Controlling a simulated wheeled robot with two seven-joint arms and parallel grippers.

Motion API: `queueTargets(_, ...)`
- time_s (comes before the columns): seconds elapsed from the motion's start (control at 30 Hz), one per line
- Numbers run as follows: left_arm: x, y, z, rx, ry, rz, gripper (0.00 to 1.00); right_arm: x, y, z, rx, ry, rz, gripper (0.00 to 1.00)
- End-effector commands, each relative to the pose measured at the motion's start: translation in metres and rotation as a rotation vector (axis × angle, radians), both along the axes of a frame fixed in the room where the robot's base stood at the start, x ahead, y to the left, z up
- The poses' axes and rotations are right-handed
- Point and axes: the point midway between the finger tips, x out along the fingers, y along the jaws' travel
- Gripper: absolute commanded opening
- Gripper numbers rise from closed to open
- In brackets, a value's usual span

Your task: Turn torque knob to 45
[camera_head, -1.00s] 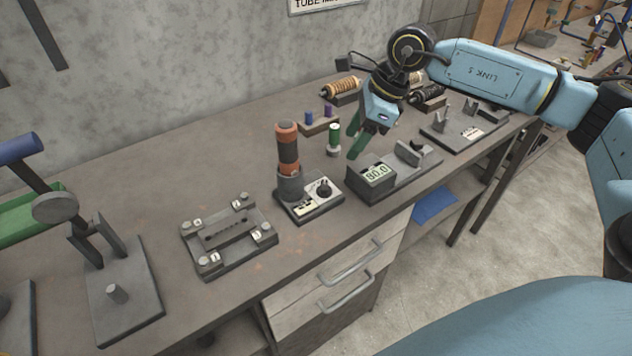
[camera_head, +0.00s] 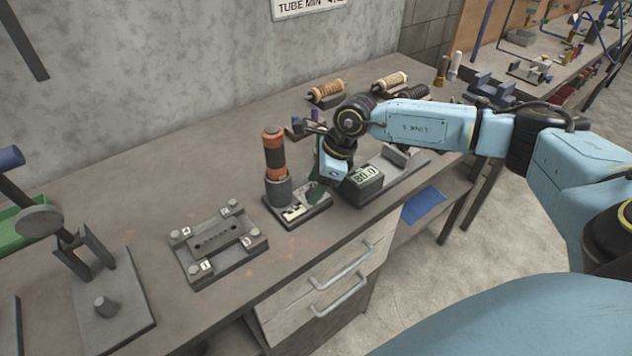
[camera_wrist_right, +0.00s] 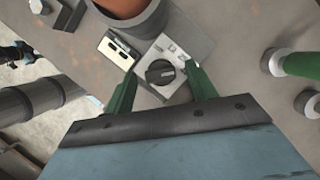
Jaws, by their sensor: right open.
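The torque knob (camera_wrist_right: 159,72) is a dark round dial on a light plate of the torque station (camera_head: 289,218). In the head view the knob is hidden behind my right gripper (camera_head: 316,192). My right gripper, with green fingers, hangs over the station. In the right wrist view my open right gripper (camera_wrist_right: 158,85) has one finger on each side of the knob, with gaps between; I cannot tell whether the fingertips are at knob height. An orange and black driver (camera_head: 274,153) stands upright in the station's holder. My left gripper is not in view.
A display box (camera_head: 364,179) reading 80.0 stands just right of the station. A four-post fixture (camera_head: 218,245) lies to the left. Wire spools (camera_head: 326,92) sit at the back. The table's front edge is close to the station.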

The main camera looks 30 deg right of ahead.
Motion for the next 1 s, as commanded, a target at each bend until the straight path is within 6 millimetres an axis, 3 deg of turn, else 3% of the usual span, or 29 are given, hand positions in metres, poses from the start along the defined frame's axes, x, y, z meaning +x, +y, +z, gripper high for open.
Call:
queueTargets(0.13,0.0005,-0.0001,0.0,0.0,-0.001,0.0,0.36,0.0,0.0001,0.0,0.0,0.0,0.0,0.56)
queueTargets(0.47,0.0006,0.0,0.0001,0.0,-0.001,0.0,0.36,-0.0001,0.0001,0.0004,0.0,0.0,0.0,0.13)
queueTargets(0.67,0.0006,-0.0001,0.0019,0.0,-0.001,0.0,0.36,-0.0005,0.0005,0.001,0.0,0.0,-0.034,0.12)
queueTargets(1.0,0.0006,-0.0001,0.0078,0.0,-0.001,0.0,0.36,-0.002,0.0022,0.0007,0.0,0.0,-0.304,0.12)
